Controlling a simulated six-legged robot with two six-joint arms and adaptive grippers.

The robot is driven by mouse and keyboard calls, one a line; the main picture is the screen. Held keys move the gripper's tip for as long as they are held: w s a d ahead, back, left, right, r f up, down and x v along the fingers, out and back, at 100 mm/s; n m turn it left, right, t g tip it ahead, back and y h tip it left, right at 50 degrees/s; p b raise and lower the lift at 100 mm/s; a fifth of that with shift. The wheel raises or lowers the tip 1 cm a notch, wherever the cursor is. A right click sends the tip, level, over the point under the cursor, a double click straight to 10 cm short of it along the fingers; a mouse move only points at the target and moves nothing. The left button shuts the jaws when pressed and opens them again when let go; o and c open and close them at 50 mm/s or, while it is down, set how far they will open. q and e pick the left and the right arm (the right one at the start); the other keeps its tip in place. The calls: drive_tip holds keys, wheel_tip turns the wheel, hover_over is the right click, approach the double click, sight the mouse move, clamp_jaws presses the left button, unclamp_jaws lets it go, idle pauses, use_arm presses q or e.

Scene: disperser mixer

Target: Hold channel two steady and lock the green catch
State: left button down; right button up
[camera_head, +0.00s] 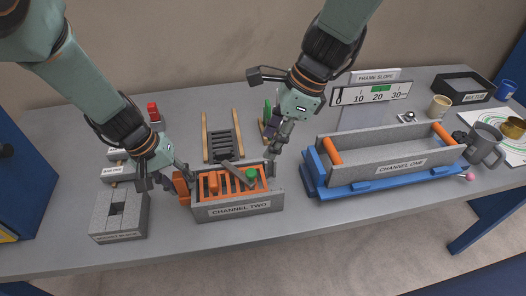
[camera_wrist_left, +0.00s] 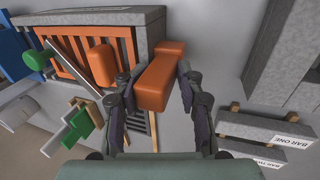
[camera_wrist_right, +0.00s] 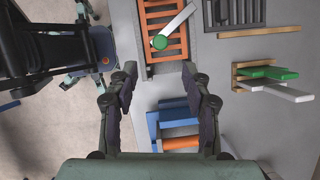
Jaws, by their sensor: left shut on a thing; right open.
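Channel two (camera_head: 238,208) is a grey trough with an orange slatted grate inside, standing near the table's front edge. A pale lever with a round green knob (camera_head: 251,174), seemingly the green catch, lies slantwise across the grate; the knob also shows in the right wrist view (camera_wrist_right: 160,42). My left gripper (camera_head: 166,184) is shut on the orange handle (camera_wrist_left: 157,82) at the trough's left end. My right gripper (camera_head: 274,150) is open and empty by the trough's right end. In the right wrist view the knob is beyond the open fingertips, apart from them.
Channel one (camera_head: 385,157), a grey trough with orange handles, sits in a blue cradle (camera_head: 385,182) to the right. A grey block (camera_head: 118,214) stands left of channel two. A dark rack (camera_head: 222,144) lies behind it.

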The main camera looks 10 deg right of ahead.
drive_tip(key=shift+v, duration=1)
drive_tip(key=shift+s+f, duration=0.1)
drive_tip(key=shift+c, duration=0.9)
drive_tip(key=shift+m+g+y, duration=0.3)
drive_tip(key=shift+m+y, duration=0.1)
drive_tip(key=shift+y, duration=0.4)
drive_tip(key=w+d+f, duration=0.1)
drive_tip(key=d+f, duration=0.2)
drive_tip(key=shift+w, duration=0.35)
drive_tip(key=c, duration=0.6)
drive_tip(key=d, duration=0.1)
drive_tip(key=w+d, duration=0.1)
drive_tip(key=d+n+y, duration=0.1)
drive_tip(key=shift+w+d+f, duration=0.15)
drive_tip(key=shift+w+f, duration=0.05)
drive_tip(key=shift+f, duration=0.15)
clamp_jaws()
drive_tip(key=shift+s+a+f+n+g+y, duration=0.2)
drive_tip(key=shift+a+f+n, duration=0.35)
drive_tip(key=shift+a+f, duration=0.7)
drive_tip(key=shift+s+a+f+n+g+y, duration=0.1)
drive_tip(key=shift+s+a+f+n+g, duration=0.3)
drive_tip(key=shift+a+f, duration=0.85)
drive_tip(key=shift+s+a+f+n+g+y, duration=0.15)
drive_tip(key=shift+a+f+n, duration=0.5)
drive_tip(key=shift+a+f, duration=0.6)
